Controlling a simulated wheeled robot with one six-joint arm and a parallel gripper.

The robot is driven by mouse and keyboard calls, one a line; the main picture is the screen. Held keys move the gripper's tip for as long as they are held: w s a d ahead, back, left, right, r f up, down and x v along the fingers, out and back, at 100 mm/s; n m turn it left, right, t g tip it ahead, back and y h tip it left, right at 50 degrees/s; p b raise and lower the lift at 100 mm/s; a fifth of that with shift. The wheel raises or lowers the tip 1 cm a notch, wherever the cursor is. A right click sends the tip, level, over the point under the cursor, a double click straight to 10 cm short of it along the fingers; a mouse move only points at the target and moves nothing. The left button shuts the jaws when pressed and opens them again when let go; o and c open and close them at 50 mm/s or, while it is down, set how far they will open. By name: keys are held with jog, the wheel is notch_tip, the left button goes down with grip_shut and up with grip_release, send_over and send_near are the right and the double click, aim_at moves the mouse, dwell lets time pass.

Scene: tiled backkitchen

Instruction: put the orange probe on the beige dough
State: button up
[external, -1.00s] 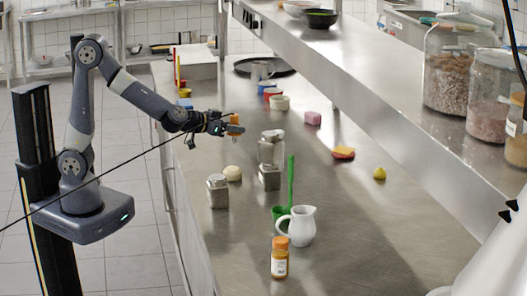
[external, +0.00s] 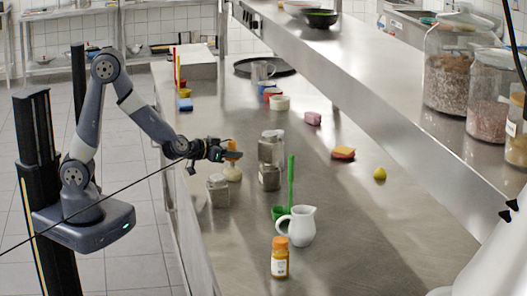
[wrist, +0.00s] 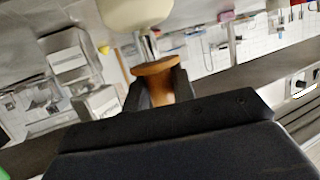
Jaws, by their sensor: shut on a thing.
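The orange probe (external: 232,146) is held upright in my gripper (external: 226,155), its tip pointing down. In the wrist view its orange-brown handle (wrist: 157,72) sits between the two dark fingers, with a metal stem reaching toward the beige dough (wrist: 133,12). The beige dough (external: 232,174) is a small rounded lump on the steel counter, directly below the probe. The tip is at or very close to the dough; I cannot tell whether it touches.
A glass shaker (external: 218,191) stands just in front of the dough. Stacked jars (external: 269,165) stand to its right. A green item (external: 290,185), a white jug (external: 298,227) and an orange-capped bottle (external: 279,258) stand nearer. The counter's right side is mostly clear.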

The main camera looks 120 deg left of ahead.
jog(key=shift+f, duration=0.15)
jog(key=o, duration=1)
jog(key=shift+r, duration=0.3)
jog(key=p+v, duration=0.1)
jog(key=v, duration=1.1)
jog(key=shift+f, duration=0.1)
